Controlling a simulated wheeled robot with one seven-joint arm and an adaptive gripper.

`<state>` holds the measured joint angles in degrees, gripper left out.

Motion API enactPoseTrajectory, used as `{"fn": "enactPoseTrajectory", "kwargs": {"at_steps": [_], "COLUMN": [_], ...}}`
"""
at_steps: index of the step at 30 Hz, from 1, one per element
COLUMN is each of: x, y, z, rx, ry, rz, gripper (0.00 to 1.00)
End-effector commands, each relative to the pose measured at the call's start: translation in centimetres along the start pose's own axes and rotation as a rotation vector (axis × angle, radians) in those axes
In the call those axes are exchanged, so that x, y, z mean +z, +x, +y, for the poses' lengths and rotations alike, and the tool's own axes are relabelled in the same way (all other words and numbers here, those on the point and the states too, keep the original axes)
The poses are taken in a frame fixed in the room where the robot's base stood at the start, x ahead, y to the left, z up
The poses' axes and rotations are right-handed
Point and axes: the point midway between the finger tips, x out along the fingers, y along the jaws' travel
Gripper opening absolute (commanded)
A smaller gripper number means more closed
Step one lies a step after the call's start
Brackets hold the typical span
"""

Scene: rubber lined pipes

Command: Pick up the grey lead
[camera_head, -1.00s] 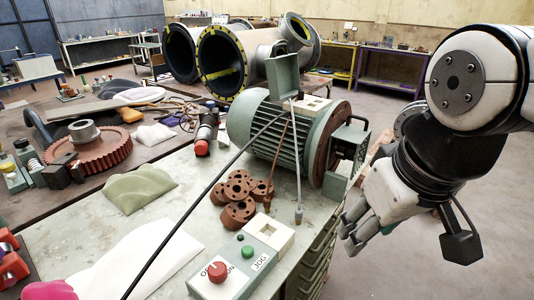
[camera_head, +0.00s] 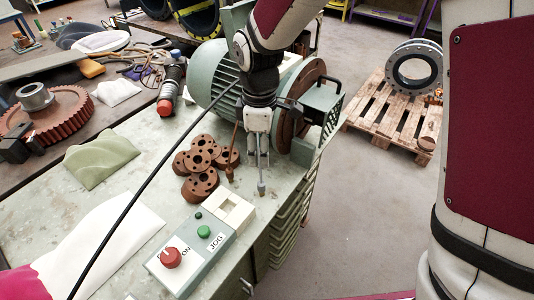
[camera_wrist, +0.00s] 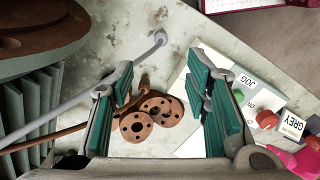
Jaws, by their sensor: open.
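The grey lead (camera_wrist: 60,112) runs diagonally in the wrist view from the left edge up to its metal tip (camera_wrist: 159,38). The left finger overlaps part of it, and I cannot tell whether they touch. My gripper (camera_wrist: 165,75) is open, with green-padded fingers and nothing gripped between them. In the head view my gripper (camera_head: 257,148) points down beside the motor, and the lead's tip (camera_head: 262,188) shows just below it. Most of the lead is hidden there by my arm and gripper.
A brown lead (camera_wrist: 50,136) lies close to the grey one. Several brown flanged discs (camera_head: 203,160) sit left of my gripper. The green motor (camera_head: 212,72) stands behind it. A control box (camera_head: 190,255) with red and green buttons is in front. A black cable (camera_head: 140,190) crosses the bench.

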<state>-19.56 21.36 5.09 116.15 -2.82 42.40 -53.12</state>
Motion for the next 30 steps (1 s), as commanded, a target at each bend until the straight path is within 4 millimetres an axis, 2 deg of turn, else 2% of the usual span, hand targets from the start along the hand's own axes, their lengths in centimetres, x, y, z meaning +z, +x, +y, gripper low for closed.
{"fn": "enactPoseTrajectory", "kwargs": {"at_steps": [5,15,23,30], "x": [-0.3,-0.2,-0.2,-0.1], "y": [1.8,7.7,9.4,12.3], "z": [-0.1,-0.2,-0.2,-0.6], "rx": [-0.008,-0.007,-0.005,-0.006], "ry": [-0.018,-0.016,-0.015,-0.014], "rz": [-0.004,-0.003,-0.002,-0.003], "gripper": [0.43,0.43,0.43,0.43]}}
